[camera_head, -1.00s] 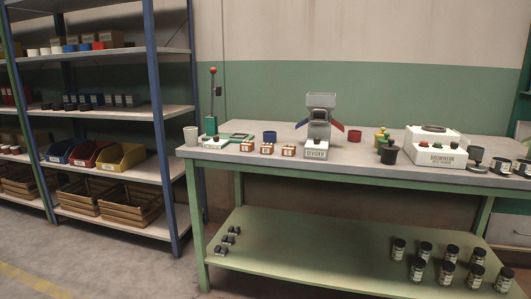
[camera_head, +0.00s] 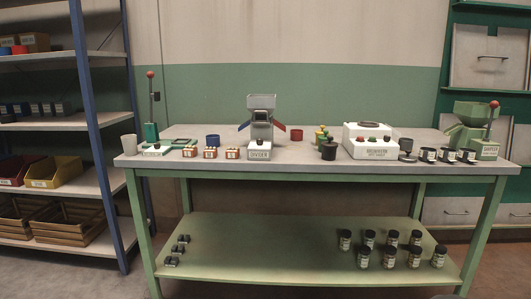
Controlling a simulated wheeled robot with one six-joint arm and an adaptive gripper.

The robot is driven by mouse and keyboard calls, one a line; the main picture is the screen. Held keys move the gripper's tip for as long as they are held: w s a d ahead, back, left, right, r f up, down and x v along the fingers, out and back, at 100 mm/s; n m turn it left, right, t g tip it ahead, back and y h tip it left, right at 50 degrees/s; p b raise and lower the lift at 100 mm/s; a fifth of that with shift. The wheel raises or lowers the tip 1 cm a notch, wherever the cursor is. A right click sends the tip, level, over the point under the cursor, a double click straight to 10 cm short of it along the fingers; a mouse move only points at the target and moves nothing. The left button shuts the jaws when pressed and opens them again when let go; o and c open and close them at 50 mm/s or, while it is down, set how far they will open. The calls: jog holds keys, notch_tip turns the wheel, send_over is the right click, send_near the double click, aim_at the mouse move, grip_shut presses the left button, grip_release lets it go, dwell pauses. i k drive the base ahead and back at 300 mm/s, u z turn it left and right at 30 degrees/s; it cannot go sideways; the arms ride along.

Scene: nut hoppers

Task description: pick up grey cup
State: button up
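A grey cup (camera_head: 406,145) stands upright towards the right of the bench top, just right of a white boxed device. A paler, whitish-grey cup (camera_head: 129,145) stands at the bench's left front corner. From here I cannot tell which one the task's name means. My gripper is not in view.
The bench (camera_head: 330,166) also carries a divider (camera_head: 260,150), a blue cup (camera_head: 213,141), a red cup (camera_head: 297,135), several small labelled boxes and a green sampler (camera_head: 484,149). Jars (camera_head: 388,257) stand on its lower shelf. Blue-posted shelving (camera_head: 95,130) stands left.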

aim_at(405, 144)
jog(key=z, duration=0.5)
jog(key=k, duration=0.6)
jog(key=u, duration=0.25)
jog(key=i, duration=1.5)
jog(key=z, duration=0.9)
